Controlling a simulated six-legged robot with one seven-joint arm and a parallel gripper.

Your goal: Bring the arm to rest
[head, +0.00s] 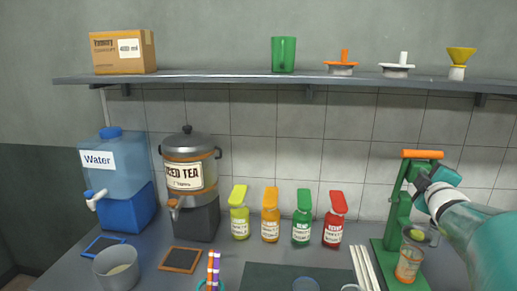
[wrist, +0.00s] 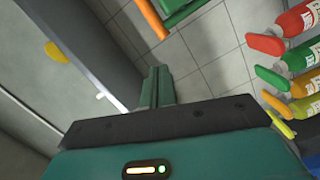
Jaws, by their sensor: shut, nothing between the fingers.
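My gripper (wrist: 158,84) shows in the wrist view with its teal fingers together and nothing between them. In the head view my teal and white arm reaches in from the lower right, and its end is beside the upper part of the green sugarcane press (head: 393,215). The press has an orange handle (head: 422,154) on top, which also shows at the top of the wrist view (wrist: 152,18). I cannot tell whether my gripper touches the press. A cup with an orange label (head: 408,262) stands at the press base, partly beside my arm.
Several bottles, including a red one (head: 334,222), stand along the wall. A tea urn (head: 189,190) and a water dispenser (head: 118,170) are at the left. The shelf (head: 230,78) runs above, holding a green cup (head: 284,54). Pale sticks (head: 364,268) lie left of the press.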

